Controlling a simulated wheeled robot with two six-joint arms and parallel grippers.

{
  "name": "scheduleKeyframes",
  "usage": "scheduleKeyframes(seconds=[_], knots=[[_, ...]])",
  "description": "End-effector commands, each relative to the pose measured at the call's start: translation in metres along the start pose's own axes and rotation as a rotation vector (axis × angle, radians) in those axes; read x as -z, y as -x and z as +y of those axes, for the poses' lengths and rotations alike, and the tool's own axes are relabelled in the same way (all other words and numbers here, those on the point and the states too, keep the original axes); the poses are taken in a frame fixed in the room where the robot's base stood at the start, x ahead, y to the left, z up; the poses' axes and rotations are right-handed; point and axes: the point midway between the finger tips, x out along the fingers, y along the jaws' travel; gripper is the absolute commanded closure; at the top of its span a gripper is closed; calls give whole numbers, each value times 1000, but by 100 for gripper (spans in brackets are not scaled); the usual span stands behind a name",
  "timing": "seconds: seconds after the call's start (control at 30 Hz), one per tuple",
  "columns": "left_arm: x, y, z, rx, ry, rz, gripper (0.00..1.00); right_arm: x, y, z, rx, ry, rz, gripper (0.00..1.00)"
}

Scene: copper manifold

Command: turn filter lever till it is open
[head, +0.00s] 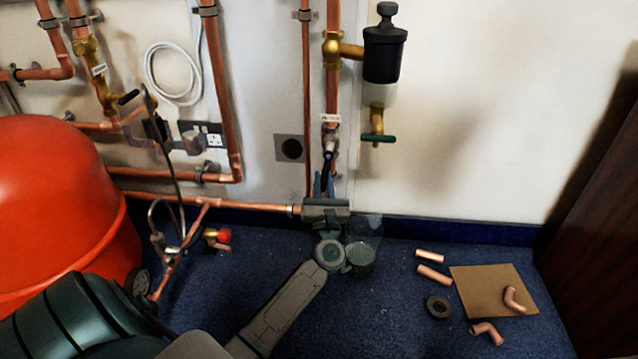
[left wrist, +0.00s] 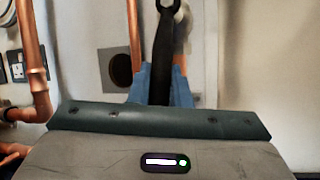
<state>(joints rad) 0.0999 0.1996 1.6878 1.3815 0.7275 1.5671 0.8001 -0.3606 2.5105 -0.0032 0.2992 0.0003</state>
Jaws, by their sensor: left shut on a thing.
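A valve (head: 330,140) with a white label (head: 329,118) sits on the vertical copper pipe below the black-topped filter (head: 384,55). The label is too small to read. Its black lever (head: 327,162) hangs down, roughly along the pipe. My left gripper (head: 324,186) reaches up from below and is shut on the lever's lower part. In the left wrist view the black lever (left wrist: 163,60) stands between the blue fingertips (left wrist: 165,85), its ring-shaped end at the top edge. The fingers hide the lever's lower end. My right gripper is not in view.
A red tank (head: 60,200) stands at the left. Copper offcuts (head: 433,274), a tape roll (head: 438,307) and a cardboard sheet (head: 485,285) lie on the blue carpet. A green-handled drain tap (head: 377,138) sits under the filter.

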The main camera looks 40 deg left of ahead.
Motion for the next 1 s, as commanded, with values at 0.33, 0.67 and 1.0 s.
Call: scheduleKeyframes(seconds=[0.33,0.67,1.0], knots=[[0,3,-10,-50,120,33,100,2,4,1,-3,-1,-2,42],[-1,3,-12,-58,141,38,100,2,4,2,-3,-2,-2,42],[-1,3,-12,-57,140,37,61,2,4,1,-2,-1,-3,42]])
